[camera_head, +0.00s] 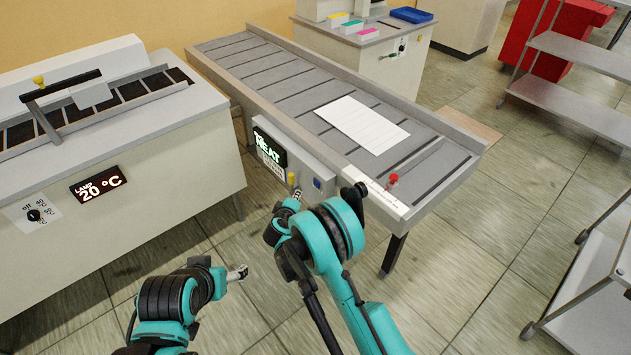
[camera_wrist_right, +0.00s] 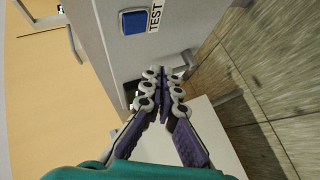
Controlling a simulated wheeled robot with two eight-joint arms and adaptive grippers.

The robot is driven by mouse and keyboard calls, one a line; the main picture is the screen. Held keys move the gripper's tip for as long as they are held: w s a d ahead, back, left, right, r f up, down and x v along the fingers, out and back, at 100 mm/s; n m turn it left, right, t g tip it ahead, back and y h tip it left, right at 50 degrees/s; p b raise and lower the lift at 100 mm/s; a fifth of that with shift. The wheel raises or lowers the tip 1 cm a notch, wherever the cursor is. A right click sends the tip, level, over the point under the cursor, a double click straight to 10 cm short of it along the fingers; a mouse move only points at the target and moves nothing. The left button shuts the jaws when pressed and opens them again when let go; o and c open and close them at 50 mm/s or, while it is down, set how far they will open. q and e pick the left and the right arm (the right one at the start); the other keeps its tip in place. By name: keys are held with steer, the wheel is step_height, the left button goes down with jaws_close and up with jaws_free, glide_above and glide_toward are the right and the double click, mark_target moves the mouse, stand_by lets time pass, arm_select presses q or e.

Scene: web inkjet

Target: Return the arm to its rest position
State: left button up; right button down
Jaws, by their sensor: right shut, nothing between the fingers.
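My right arm, teal and black, reaches forward in the head view. Its gripper (camera_head: 293,196) is in front of the control box (camera_head: 300,165) on the near side of the conveyor. In the right wrist view the gripper (camera_wrist_right: 164,84) has its purple fingers together at the tips with nothing between them. Beyond the tips is the box's pale face, with a blue button (camera_wrist_right: 134,21) marked TEST above them. I cannot tell whether the tips touch the box. My left gripper (camera_head: 238,273) is low over the floor, small in view, its opening unclear.
A lamp unit (camera_head: 120,150) reading 20 °C stands at left. Metal shelves (camera_head: 570,105) stand at right. Tiled floor (camera_head: 480,270) between is clear.

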steer(key=s+d+r+m+g, duration=0.25)
steer(key=s+d+r, duration=0.4)
steer(key=r, duration=0.35)
steer(key=s+d+r+m+g, duration=0.1)
steer(key=s+d+r+m, duration=0.2)
steer(key=s+d+r, duration=0.45)
steer(key=s+d+r+m+g+y, duration=0.1)
steer(key=s+d+m, duration=0.1)
steer(key=s, duration=1)
steer(key=s+d+r+m+g+y, duration=0.1)
steer(key=s+d+r+m+y, duration=0.1)
steer(key=s, duration=1)
steer(key=shift+d+r+m, duration=0.15)
steer(key=shift+d+m, duration=0.4)
steer(key=shift+m, duration=0.4)
steer(key=shift+s, duration=0.1)
